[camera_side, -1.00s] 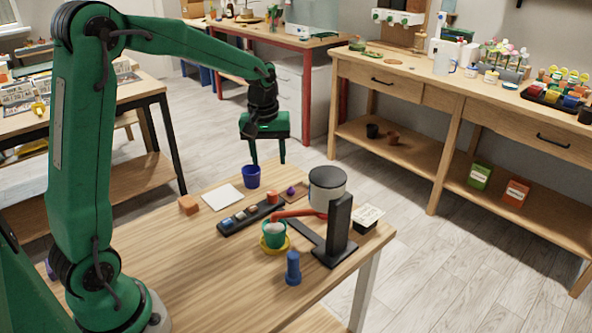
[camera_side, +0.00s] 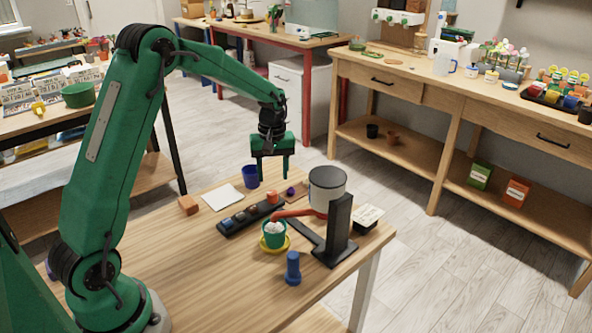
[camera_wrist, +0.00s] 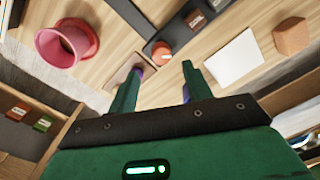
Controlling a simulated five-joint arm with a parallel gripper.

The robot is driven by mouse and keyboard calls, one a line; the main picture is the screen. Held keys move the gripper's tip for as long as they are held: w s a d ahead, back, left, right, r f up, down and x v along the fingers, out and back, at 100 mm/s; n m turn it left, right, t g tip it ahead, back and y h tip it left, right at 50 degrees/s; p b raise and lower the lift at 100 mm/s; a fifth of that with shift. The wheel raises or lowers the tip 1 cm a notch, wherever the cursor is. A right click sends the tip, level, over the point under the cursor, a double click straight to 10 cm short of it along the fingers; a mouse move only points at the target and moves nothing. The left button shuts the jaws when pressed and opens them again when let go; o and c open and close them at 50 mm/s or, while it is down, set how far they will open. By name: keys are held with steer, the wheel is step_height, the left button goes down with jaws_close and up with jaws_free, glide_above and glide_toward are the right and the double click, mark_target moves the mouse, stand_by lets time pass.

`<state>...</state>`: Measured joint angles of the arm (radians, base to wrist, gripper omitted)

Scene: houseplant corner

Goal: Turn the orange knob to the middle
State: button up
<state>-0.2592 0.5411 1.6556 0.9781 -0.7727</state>
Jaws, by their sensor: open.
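The orange knob (camera_side: 272,197) stands at the far right end of a black control strip (camera_side: 236,222) on the wooden table. In the wrist view the knob (camera_wrist: 162,50) shows just beyond my fingertips, between their lines. Which way it is turned is too small to tell. My gripper (camera_side: 272,172) points down above the back of the table, higher than the knob and apart from it. In the wrist view my gripper (camera_wrist: 160,70) is open, with nothing between its fingers.
A blue cup (camera_side: 251,176) and white sheet (camera_side: 222,197) lie near the strip. A grey-white container (camera_side: 327,187) on a black stand (camera_side: 339,230) has a red arm reaching over a green pot (camera_side: 273,239). A blue object (camera_side: 292,268) stands in front. The table's left front is clear.

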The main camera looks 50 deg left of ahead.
mark_target(273, 192)
steer(key=shift+s+f, duration=0.15)
steer(key=shift+f, duration=3)
steer(key=c, duration=1)
